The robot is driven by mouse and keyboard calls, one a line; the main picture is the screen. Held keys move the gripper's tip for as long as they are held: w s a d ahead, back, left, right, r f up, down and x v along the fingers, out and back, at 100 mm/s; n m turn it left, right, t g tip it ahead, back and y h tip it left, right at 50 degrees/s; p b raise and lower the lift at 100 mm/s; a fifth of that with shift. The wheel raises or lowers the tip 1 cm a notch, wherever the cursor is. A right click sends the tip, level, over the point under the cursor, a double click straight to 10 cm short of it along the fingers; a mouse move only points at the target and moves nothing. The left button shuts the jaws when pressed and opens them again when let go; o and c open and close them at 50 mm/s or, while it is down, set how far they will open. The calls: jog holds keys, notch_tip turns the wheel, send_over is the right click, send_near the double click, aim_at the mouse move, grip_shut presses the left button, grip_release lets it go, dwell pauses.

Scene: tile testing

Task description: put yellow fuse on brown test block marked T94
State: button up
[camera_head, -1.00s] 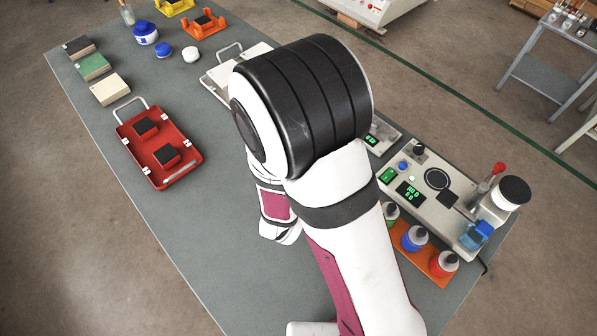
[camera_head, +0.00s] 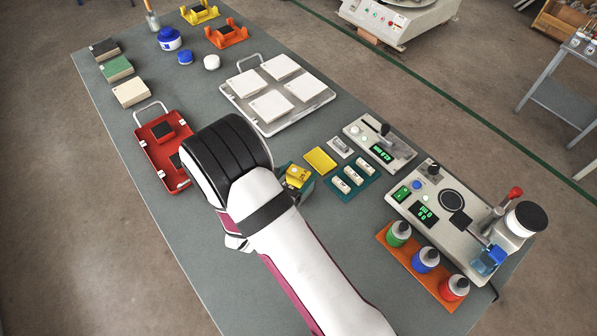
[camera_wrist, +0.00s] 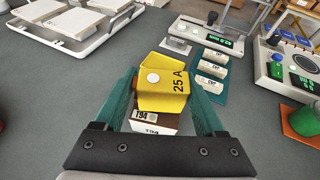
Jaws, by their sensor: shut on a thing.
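The yellow fuse (camera_wrist: 164,98) is marked "25 A" and has a white round spot. My gripper (camera_wrist: 162,80) is shut on it, with teal fingers on either side; the fuse also shows in the head view (camera_head: 298,173). The brown test block (camera_wrist: 166,123) with white T94 labels shows just below the fuse in the wrist view, between the fingers. The fuse hides much of the block. I cannot tell whether the two touch. In the head view my arm and fingers hide the block.
A flat yellow plate (camera_head: 320,160) lies just beyond the fuse. A teal tray (camera_head: 337,185) with white blocks and a small grey piece (camera_head: 341,147) are close by to the right. A red tray (camera_head: 152,149) is at left. Bare table lies below it.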

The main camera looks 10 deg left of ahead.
jog(key=shift+f, duration=0.15)
jog(key=o, duration=1.4)
